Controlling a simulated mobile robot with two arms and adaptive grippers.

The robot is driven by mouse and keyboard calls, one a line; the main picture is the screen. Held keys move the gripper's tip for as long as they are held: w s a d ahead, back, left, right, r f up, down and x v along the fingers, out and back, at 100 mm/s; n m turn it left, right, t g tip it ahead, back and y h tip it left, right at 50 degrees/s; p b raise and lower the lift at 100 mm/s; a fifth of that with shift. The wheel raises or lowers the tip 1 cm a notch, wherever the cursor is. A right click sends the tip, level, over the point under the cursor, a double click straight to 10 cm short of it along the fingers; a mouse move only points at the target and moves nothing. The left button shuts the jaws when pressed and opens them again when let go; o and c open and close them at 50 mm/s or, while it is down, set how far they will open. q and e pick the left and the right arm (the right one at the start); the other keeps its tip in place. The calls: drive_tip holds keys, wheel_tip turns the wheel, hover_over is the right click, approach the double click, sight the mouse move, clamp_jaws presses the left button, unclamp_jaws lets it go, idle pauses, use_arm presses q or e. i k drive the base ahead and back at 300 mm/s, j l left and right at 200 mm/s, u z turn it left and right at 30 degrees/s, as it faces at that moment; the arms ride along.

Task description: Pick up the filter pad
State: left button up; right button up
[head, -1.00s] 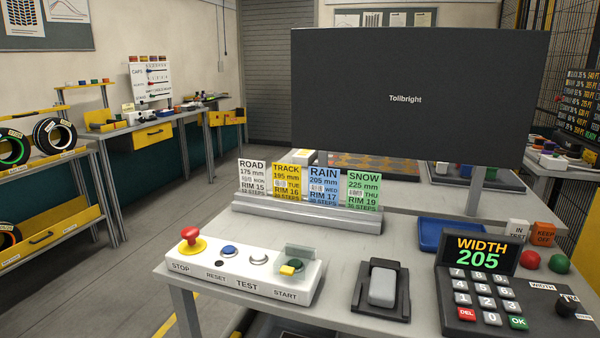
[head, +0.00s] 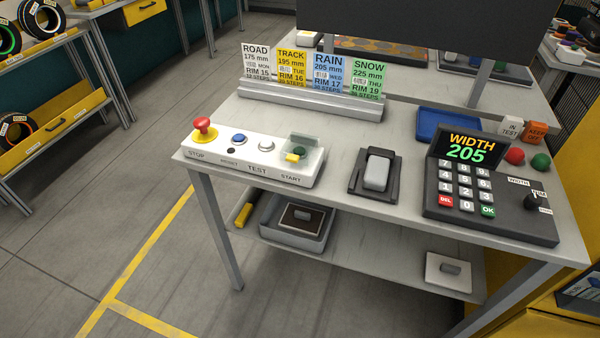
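On the lower shelf (head: 375,265) under the table, a white square pad (head: 436,274) with a grey grip block on top lies flat near the right end. A grey tray (head: 290,237) stands at the left of the same shelf, and a dark, light-edged plate (head: 290,221) with a small grey grip lies in it. I cannot tell for certain which of the two is the filter pad; no label is readable on either. Neither of my grippers is in view.
The tabletop above carries a button box (head: 252,160), a rocker switch (head: 376,171), a keypad (head: 466,190), a card rack (head: 310,104) and a blue tray (head: 447,122). A yellow block (head: 243,215) lies left of the grey tray. Floor in front is clear.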

sight(454, 274)
drive_tip(key=z, duration=1.35)
